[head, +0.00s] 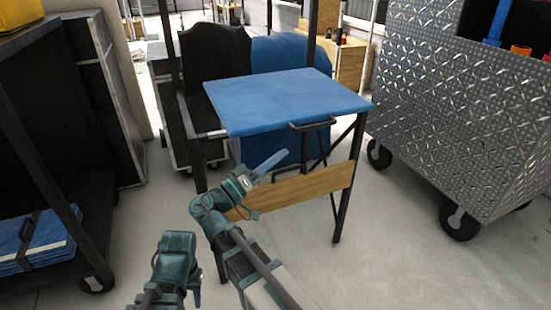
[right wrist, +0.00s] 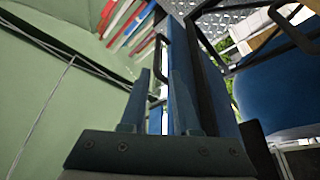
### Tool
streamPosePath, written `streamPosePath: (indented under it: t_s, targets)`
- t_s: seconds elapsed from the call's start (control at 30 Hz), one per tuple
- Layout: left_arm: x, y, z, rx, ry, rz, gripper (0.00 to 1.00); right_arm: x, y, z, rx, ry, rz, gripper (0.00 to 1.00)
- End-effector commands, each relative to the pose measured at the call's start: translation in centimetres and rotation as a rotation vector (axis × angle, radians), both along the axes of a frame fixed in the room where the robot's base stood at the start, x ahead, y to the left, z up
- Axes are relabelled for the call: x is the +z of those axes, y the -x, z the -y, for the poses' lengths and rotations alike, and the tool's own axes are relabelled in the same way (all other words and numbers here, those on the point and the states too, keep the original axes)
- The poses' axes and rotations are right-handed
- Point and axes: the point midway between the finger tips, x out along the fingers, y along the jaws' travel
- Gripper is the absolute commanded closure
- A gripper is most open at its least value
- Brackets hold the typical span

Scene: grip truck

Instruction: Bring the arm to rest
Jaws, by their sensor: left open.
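My right gripper (head: 272,162) is in front of the blue-topped stand, its fingers pointing up and to the right, below the tabletop edge. In the right wrist view its two fingers (right wrist: 158,85) stand apart, with nothing clearly held between them. The blue top (right wrist: 186,80) shows edge-on there, beside the right finger, with a dark handle (right wrist: 160,56) beyond the fingertips. Whether the right finger touches the top cannot be told. My left gripper (head: 196,288) is low at the bottom of the head view, pointing down; it is open, mostly hidden by its own wrist.
The stand's blue top (head: 285,98) has a dark handle (head: 313,124) at its front edge and a wooden panel (head: 300,190) below. A diamond-plate cart (head: 460,120) stands right, a dark shelf with blue items (head: 40,240) left. Grey floor is clear at front right.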

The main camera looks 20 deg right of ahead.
Motion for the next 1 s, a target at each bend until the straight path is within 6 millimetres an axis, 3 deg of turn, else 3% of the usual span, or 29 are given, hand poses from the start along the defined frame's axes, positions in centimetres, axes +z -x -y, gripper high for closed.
streamPosePath:
  t_s: [0.37,0.47,0.57,0.77,0.87,1.0]
  targets:
    - [0.0,0.0,0.0,0.000,0.000,0.000,0.57,0.0,0.0,0.0,-0.001,-0.002,-0.001,0.70]
    - [0.0,0.0,0.0,0.000,0.000,0.000,0.57,-0.9,0.2,0.7,-0.011,-0.038,-0.032,0.70]
    - [0.0,0.0,0.0,0.000,0.000,0.000,0.57,-3.7,0.6,2.4,-0.038,-0.148,-0.119,0.70]
    - [0.0,0.0,0.0,0.000,0.000,0.000,0.57,-13.1,2.6,5.2,-0.069,-0.520,-0.405,0.70]
    - [0.0,0.0,0.0,0.000,0.000,0.000,0.57,-17.6,3.9,4.9,-0.045,-0.716,-0.541,0.70]
    - [0.0,0.0,0.0,0.000,0.000,0.000,0.57,-22.8,5.6,2.9,0.033,-0.986,-0.706,0.70]
